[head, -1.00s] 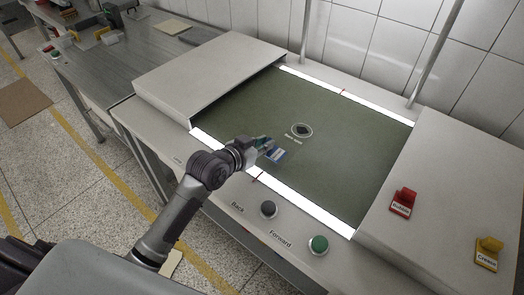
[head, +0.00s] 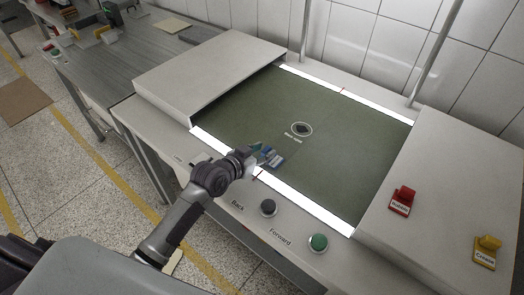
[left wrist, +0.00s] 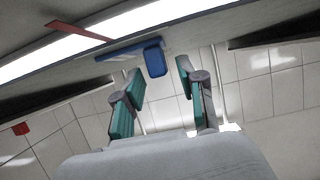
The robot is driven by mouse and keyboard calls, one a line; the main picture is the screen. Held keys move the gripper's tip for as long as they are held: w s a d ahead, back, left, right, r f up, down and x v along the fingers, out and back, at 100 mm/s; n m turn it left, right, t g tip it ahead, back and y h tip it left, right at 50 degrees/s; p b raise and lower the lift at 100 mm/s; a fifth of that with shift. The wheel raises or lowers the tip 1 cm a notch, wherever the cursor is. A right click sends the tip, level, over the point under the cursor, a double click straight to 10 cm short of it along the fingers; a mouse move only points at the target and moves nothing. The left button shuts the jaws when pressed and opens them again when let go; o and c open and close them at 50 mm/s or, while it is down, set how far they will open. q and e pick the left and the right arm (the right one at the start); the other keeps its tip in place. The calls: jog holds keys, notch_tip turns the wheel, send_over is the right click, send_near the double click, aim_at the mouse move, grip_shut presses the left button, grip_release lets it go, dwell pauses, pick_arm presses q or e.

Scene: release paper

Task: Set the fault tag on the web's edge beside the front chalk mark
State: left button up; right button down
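The blue fault tag (head: 275,161) lies at the front edge of the green web (head: 340,150), just behind the lit white strip (head: 300,201). The front chalk mark (head: 257,175), a short red line, crosses that strip close to the tag's left end. In the left wrist view the tag's raised blue block (left wrist: 155,62) stands between my fingertips with gaps on both sides, and the red mark (left wrist: 78,32) is beside the tag's plate. My left gripper (head: 258,152) is open around the block. My right gripper is not in view.
A red tag (head: 401,201) and a yellow tag (head: 486,252) stand on the right cover (head: 450,190). Black (head: 268,208) and green (head: 318,244) buttons sit on the front panel. A circled dark spot (head: 301,130) is mid-web. A second red mark (head: 343,90) is at the back edge.

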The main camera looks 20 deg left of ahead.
pick_arm(q)
jog(key=shift+r, duration=0.25)
jog(key=b+v, duration=0.1)
jog(key=v, duration=1.1)
jog(key=shift+f, duration=0.1)
